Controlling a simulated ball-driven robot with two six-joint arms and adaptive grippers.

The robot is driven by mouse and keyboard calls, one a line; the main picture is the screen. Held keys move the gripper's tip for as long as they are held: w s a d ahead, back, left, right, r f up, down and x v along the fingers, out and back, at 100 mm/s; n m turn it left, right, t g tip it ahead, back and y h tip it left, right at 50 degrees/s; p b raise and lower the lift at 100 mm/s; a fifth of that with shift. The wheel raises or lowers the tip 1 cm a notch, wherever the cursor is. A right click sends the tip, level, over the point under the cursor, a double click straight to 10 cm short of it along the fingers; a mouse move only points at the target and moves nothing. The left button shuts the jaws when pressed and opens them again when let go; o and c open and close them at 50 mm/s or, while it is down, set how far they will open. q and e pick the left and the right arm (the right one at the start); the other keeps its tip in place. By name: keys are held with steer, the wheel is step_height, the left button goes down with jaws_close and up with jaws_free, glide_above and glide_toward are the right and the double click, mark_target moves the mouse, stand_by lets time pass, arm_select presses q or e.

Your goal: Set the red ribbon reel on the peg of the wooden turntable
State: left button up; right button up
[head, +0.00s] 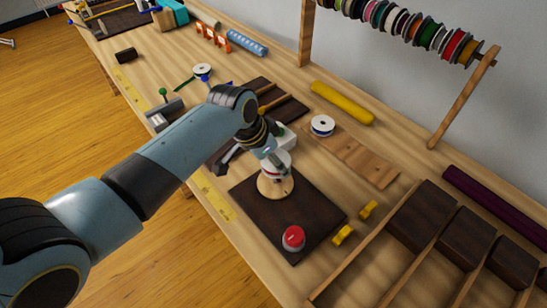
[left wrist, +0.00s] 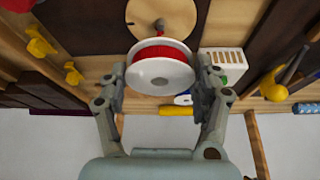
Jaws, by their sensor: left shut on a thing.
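The red ribbon reel (left wrist: 160,70), with white flanges, is between the fingers of my left gripper (left wrist: 161,78) in the left wrist view; the gripper is shut on it. In the head view the reel (head: 276,162) shows at the end of my left arm, low over the wooden turntable (head: 276,188). The turntable (left wrist: 142,18) also shows in the left wrist view, with its peg (left wrist: 159,25) just beyond the reel's edge. In the head view the reel hides the peg, so I cannot tell the gap. My right gripper is not in view.
A dark board (head: 320,208) lies under the turntable and bears a red knob (head: 293,237). Yellow clips (head: 368,209) lie to its right, near a dark compartment tray (head: 421,212). A white reel (head: 322,125) and a yellow roll (head: 342,102) lie behind. A ribbon rack (head: 462,98) stands at the back.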

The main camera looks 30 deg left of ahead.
arm_select(q)
steer(key=b, duration=0.5)
glide_above(273, 183)
steer(key=shift+f, duration=3.05)
steer(key=o, duration=1)
steer(key=shift+o, duration=0.2)
steer(key=v, duration=1.2)
